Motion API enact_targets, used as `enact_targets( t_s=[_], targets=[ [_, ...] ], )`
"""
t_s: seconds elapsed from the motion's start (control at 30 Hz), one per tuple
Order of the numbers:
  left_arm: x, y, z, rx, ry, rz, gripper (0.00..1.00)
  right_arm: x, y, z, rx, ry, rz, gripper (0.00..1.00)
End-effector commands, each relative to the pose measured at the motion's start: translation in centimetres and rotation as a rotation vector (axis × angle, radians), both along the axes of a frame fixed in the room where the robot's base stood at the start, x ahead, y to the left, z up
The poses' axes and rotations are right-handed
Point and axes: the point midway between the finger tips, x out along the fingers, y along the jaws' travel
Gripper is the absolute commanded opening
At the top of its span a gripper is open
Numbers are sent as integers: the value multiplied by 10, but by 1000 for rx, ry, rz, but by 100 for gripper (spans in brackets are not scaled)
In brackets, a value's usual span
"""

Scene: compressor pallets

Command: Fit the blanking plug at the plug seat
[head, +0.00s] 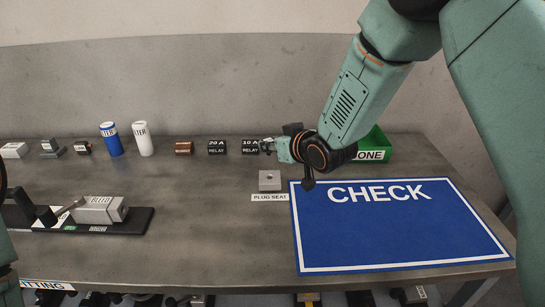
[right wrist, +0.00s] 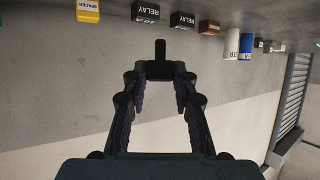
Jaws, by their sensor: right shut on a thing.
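My right gripper (head: 267,146) reaches in from the right, level and above the back of the bench, up and behind the plug seat (head: 270,181). The seat is a small grey block with a dark spot on top, behind a PLUG SEAT label. In the right wrist view my right gripper (right wrist: 158,78) is shut on a dark piece with a narrow stem, which looks like the blanking plug (right wrist: 160,50). The piece is clear of the seat; in the head view it is too small to make out. Only a bit of my left arm shows at the left edge.
A blue CHECK mat (head: 400,235) lies right of the seat. A green bin (head: 376,142) stands behind my right arm. Relays (head: 217,147), a brown part (head: 184,148) and white (head: 143,139) and blue (head: 111,139) filters line the back. A black fixture plate (head: 135,221) lies left.

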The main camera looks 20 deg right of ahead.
Motion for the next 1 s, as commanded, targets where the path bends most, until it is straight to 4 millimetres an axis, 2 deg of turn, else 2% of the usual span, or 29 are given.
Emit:
enact_targets(
  t_s=[0.13, 0.63, 1.0],
  targets=[
    [0, 0, -5, 0, 0, 0, 49, 2, 0, -5, 0, -1, 0, 0],
    [0, 0, 1, 0, 0, 0, 49, 1, 0, -3, 2, 0, 0, 0],
    [0, 0, -19, 0, 0, 0, 49, 0, 0, -33, 2, 2, 0, 0]
  ],
)
